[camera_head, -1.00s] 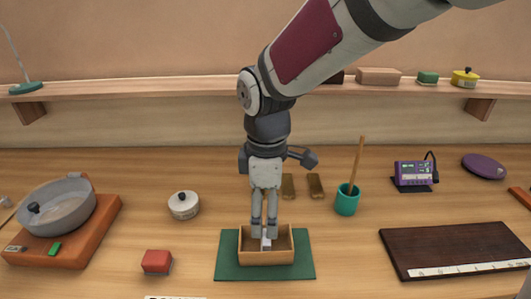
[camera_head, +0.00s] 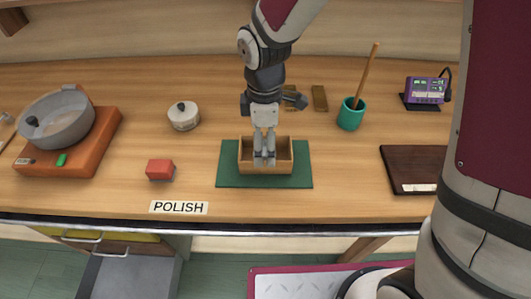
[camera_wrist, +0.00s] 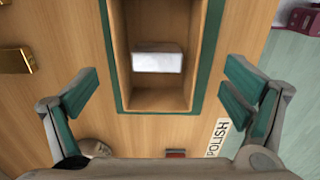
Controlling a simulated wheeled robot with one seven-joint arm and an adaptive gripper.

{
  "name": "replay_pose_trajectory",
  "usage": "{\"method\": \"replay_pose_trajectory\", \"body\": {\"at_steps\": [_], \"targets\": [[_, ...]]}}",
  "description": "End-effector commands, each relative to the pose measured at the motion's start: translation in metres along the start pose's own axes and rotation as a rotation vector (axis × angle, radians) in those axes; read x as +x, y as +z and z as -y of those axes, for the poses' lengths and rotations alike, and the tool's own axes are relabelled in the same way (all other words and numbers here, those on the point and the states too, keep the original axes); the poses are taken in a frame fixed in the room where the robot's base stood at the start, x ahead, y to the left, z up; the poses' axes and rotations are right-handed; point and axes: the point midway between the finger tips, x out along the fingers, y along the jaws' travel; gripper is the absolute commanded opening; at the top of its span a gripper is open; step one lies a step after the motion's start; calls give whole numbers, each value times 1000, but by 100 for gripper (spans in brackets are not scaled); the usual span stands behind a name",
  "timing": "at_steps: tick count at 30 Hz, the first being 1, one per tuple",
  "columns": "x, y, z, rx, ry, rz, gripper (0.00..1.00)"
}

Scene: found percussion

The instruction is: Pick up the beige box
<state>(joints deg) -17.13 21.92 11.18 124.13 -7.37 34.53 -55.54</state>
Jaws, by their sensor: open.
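A light wooden open-topped box (camera_head: 286,169), the beige one in view, stands on a green mat (camera_head: 226,177) near the table's front edge. In the wrist view the box (camera_wrist: 198,40) fills the middle, and a pale whitish block (camera_wrist: 158,58) shows inside it. My gripper (camera_head: 264,160) points down over the box in the head view and hides part of its inside. In the wrist view my gripper (camera_wrist: 161,82) is open, its green-padded fingers spread wide to the left and right of the box. I see no contact with the box.
A red block (camera_head: 160,169) and a POLISH label (camera_head: 179,208) lie left of the mat. A white lidded pot (camera_head: 184,117), a teal cup (camera_head: 351,114) with a stick and brass pieces (camera_head: 320,98) stand behind. A dark board (camera_head: 412,165) is right.

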Motion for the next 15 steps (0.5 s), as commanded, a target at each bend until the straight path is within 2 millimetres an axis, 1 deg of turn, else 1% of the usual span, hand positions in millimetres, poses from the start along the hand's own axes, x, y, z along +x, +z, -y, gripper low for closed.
{"method": "replay_pose_trajectory", "body": {"at_steps": [1, 3, 7, 10, 15], "targets": [[9, 1, 0, 0, -4, 2, 94], [19, 2, -2, 0, -4, 2, 94], [34, 2, -2, -1, -3, 1, 94], [40, 2, -3, 0, -1, 0, 94], [40, 2, -3, 0, 0, 0, 94]]}}
